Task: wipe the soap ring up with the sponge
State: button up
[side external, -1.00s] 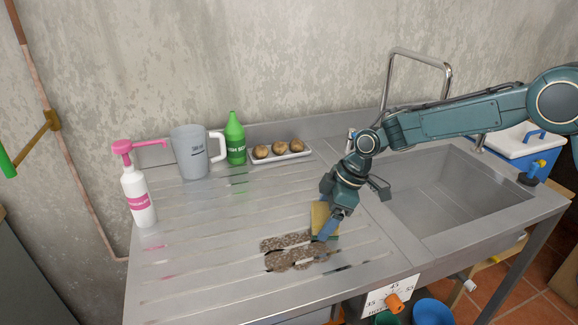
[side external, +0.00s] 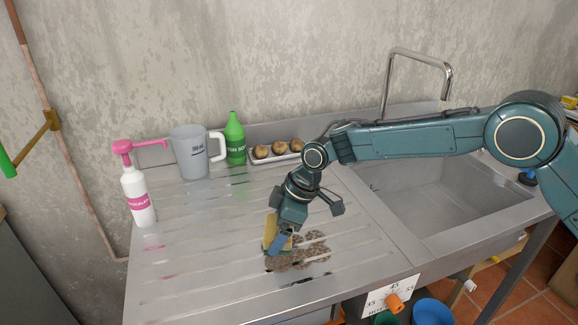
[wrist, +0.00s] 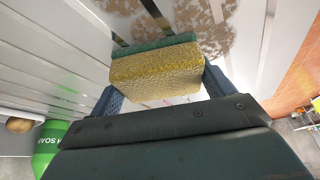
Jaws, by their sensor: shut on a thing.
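The soap ring (side external: 316,246) is a brown, speckled, broken patch on the ribbed steel drainboard. It also shows at the top of the wrist view (wrist: 208,22). My gripper (side external: 279,243) is low over the left part of the patch, tilted, and shut on the sponge (side external: 268,232). In the wrist view the sponge (wrist: 155,76) is yellow with a green scouring layer, held between both fingers. The sponge's lower edge is at or very near the board; contact is hard to tell. Part of the ring is hidden behind the gripper and sponge.
A white pump bottle (side external: 138,198) with a pink top, a grey jug (side external: 189,153), a green bottle (side external: 235,140) and a tray of round brown things (side external: 283,150) stand along the back and left. The sink basin (side external: 430,195) is at right. The left front board (side external: 190,285) is clear.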

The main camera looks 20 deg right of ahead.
aim_at(326, 243)
jog(key=a, duration=0.5)
jog(key=d, duration=1.6)
jog(key=shift+d, duration=0.15)
jog(key=s, duration=0.5)
jog(key=shift+s+a, duration=0.15)
jog(key=shift+a, duration=0.05)
jog(key=a, duration=1.5)
jog(key=shift+a, duration=0.4)
jog(key=d, duration=1.5)
jog(key=shift+d, duration=0.4)
notch_tip(326, 243, up, 8)
jog(key=shift+d, duration=0.15)
